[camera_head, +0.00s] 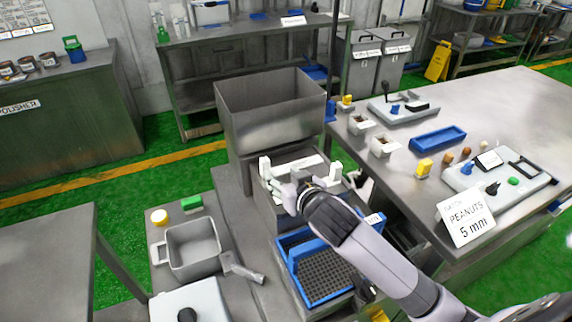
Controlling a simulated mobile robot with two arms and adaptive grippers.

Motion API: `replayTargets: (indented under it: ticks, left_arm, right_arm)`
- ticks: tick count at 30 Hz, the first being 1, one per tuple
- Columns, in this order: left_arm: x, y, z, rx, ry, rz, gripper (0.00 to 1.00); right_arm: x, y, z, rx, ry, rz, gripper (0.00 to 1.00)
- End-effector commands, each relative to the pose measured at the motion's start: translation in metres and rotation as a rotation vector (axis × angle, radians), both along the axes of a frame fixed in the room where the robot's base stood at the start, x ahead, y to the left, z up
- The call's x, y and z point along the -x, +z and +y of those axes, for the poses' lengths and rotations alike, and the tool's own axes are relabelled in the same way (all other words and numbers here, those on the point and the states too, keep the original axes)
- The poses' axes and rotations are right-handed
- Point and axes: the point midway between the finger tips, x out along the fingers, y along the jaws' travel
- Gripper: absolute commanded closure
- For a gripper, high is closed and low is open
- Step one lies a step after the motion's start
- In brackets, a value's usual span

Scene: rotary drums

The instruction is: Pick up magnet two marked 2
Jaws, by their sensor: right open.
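My right gripper (273,187) reaches in from the lower right over the machine body below a steel hopper (270,112). Its fingers are small in the picture and show open, with nothing visible between them. One white upright piece (264,166) stands just beyond the fingers; I cannot tell whether they touch. A second white upright piece (336,170) stands farther right on the same machine. I cannot read a 2 on either piece, so I cannot tell which thing is magnet two. My wrist hides part of the machine top. My left gripper is not in view.
A blue tray with a dark mesh (322,278) sits just below my right arm. A grey bin (192,248) and a grey scoop (240,268) stand at left. The right table holds a blue tray (438,139) and a peanuts sign (466,218). Green floor is open at left.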

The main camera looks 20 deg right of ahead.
Motion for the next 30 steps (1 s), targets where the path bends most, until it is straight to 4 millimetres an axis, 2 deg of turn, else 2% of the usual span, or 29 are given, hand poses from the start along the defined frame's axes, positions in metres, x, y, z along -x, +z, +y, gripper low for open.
replayTargets:
  ticks: [3, 8, 12, 20, 30]
  left_arm:
    - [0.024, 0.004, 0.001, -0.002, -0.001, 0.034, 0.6]
    - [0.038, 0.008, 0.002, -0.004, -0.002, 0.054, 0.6]
    - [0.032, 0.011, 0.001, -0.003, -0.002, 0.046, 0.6]
    - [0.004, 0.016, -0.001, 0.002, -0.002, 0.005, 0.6]
    - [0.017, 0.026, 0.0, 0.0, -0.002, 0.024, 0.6]
  right_arm:
    - [-0.026, -0.008, 0.0, 0.002, -0.001, 0.001, 0.55]
    - [-0.056, -0.021, 0.002, 0.001, -0.002, 0.001, 0.55]
    - [-0.077, -0.03, 0.003, 0.001, -0.001, 0.0, 0.55]
    - [-0.092, -0.036, 0.003, 0.0, 0.0, 0.001, 0.55]
    - [-0.131, -0.049, 0.005, 0.001, 0.0, 0.001, 0.55]
